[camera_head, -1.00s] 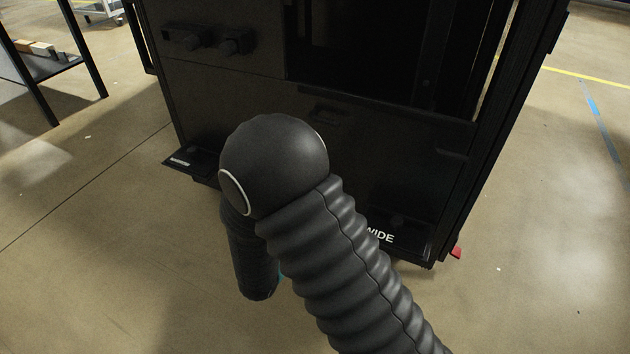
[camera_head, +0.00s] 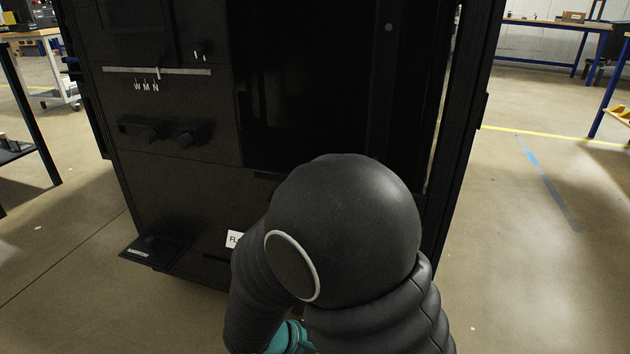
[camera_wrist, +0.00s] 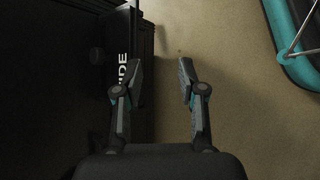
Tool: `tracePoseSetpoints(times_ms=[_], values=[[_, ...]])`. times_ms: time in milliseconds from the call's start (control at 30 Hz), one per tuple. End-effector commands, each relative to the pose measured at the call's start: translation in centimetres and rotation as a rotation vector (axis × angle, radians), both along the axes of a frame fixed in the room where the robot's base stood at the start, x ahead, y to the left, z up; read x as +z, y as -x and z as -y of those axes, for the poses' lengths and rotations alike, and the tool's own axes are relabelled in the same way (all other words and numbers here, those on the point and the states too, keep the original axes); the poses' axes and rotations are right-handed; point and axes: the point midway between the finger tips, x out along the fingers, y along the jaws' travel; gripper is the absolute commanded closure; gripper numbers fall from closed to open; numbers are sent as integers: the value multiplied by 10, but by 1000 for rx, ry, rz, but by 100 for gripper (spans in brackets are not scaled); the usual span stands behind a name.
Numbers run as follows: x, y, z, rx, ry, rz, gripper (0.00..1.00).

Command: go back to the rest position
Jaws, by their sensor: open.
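My gripper (camera_wrist: 158,95) shows in the wrist view with its two fingers apart and nothing between them. It hangs over bare floor, beside the lower part of the black rack (camera_wrist: 60,120). In the head view my black, ribbed arm rises in front of the rack (camera_head: 190,200), and its large rounded elbow covers part of the rack's lower front. The gripper itself is hidden there behind the arm.
A small black shelf (camera_head: 155,250) juts out at the rack's lower left. A dark ledge with white letters (camera_wrist: 125,60) lies close left of the fingers. A workbench (camera_head: 545,25) stands far right. Floor (camera_head: 510,260) right of the rack is clear.

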Motion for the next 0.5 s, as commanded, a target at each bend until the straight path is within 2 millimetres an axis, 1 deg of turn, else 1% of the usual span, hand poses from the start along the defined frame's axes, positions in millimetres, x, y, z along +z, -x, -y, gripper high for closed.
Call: tracePoseSetpoints(times_ms=[33,200,367,500], values=[[16,7,7,-56,-52,-17,60],[51,33,22,-217,-237,-73,60],[86,50,29,-344,-426,-77,60],[119,61,34,-443,-593,-42,60]])
